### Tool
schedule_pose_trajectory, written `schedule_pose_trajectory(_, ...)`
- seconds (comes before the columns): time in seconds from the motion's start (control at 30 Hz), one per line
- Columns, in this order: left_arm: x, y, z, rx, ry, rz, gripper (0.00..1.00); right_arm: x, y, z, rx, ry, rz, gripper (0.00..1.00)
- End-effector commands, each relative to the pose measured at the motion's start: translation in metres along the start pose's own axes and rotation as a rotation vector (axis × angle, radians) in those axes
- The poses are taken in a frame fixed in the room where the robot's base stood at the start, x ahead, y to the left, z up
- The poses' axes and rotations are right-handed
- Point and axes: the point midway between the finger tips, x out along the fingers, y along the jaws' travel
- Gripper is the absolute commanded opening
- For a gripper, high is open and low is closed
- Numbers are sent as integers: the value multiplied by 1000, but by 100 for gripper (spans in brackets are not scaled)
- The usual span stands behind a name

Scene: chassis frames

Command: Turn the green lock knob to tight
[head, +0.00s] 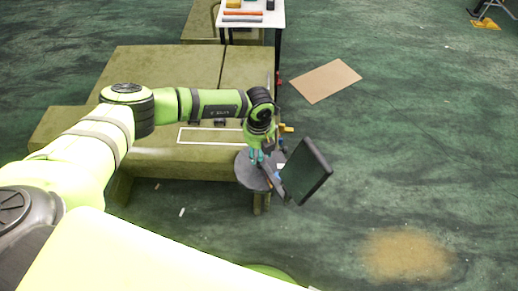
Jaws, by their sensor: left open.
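My left gripper (259,158) points down over a grey round plate (245,178) at the corner of the olive frame. The gripper is open, and teal tips show at its end. A dark flat panel (306,171) stands tilted just right of the gripper on a slanted bar. The green lock knob cannot be told apart from the gripper and the parts around it. Whether the fingers are around it or beside it cannot be told. My right gripper is out of view.
The olive chassis frame (165,75) fills the left middle. A white table (252,19) with tools stands at the back. A brown sheet (326,81) lies on the green floor. A small yellow part (287,129) sits right of my wrist. The floor at right is mostly clear.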

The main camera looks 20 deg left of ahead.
Motion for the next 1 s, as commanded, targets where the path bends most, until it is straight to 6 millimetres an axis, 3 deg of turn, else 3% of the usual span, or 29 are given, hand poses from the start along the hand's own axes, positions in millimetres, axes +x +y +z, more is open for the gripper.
schedule_pose_trajectory(0.03, 0, 0, 0, 0, 0, 0, 45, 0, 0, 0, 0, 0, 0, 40)
schedule_pose_trajectory(0.13, 0, 0, 0, 0, 0, 0, 5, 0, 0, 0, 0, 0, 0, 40)
schedule_pose_trajectory(0.17, 0, 0, 0, -1, 0, 0, 0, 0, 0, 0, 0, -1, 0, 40)
schedule_pose_trajectory(0.63, 1, 1, 2, 56, -3, -1, 0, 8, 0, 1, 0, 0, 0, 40)
schedule_pose_trajectory(1.0, 4, 1, 4, 335, -6, -2, 0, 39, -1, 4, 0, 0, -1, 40)
